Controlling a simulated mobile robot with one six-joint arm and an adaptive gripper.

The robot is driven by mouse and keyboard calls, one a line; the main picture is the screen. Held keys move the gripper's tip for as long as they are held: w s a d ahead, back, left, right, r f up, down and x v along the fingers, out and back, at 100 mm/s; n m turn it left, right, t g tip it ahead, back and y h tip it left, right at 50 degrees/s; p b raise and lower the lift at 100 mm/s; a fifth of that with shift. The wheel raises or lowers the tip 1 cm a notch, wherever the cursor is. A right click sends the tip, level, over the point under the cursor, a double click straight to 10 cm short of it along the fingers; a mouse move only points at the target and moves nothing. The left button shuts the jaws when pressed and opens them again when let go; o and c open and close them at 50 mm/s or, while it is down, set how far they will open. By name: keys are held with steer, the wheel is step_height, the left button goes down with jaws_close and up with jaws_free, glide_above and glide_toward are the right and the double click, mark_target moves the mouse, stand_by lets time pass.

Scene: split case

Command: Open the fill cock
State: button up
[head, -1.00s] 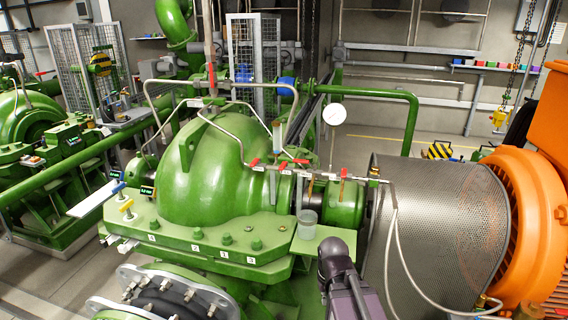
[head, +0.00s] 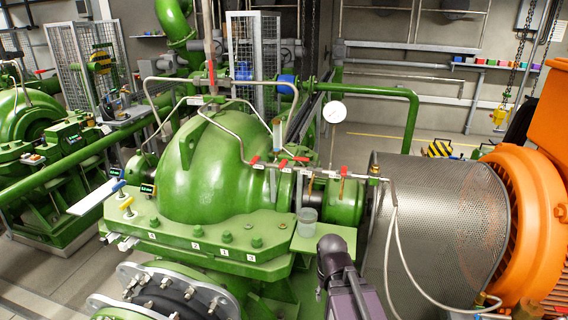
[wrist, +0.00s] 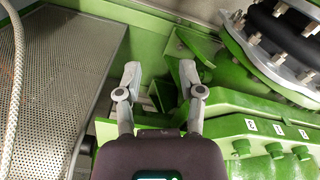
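Several red-handled cocks sit on the thin steel tubing along the top of the green pump (head: 210,165) in the head view, among them a left red lever (head: 254,161), a middle red lever (head: 283,164) and a right red lever (head: 343,172). I cannot tell which is the fill cock. My gripper (wrist: 160,74) is open and empty in the wrist view, pointing down at the green pump base. No red lever shows between its fingers. In the head view my purple arm end is in front of the pump, below the tubing; the fingertips are not clear there.
A perforated coupling guard (head: 435,235) and an orange motor (head: 535,225) stand at the right. The guard also shows at the left of the wrist view (wrist: 65,70). A bolted flange (wrist: 280,40) is at upper right there. A clear cup (head: 307,220) stands near my arm.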

steer(key=w+d+r+n+t+h, duration=0.2)
steer(key=w+r+n+t+h, duration=0.15)
steer(key=w+n, duration=0.35)
steer(key=n+t+h+p, duration=0.2)
steer(key=n+t, duration=1.1)
steer(key=n, duration=1.2)
glide_toward(283, 161)
steer(key=v, duration=0.4)
steer(key=shift+d+f, duration=0.15)
steer(key=shift+f, duration=0.4)
steer(key=x, duration=1.3)
steer(key=shift+w+r, duration=0.2)
steer(key=shift+w, duration=0.1)
jaws_close()
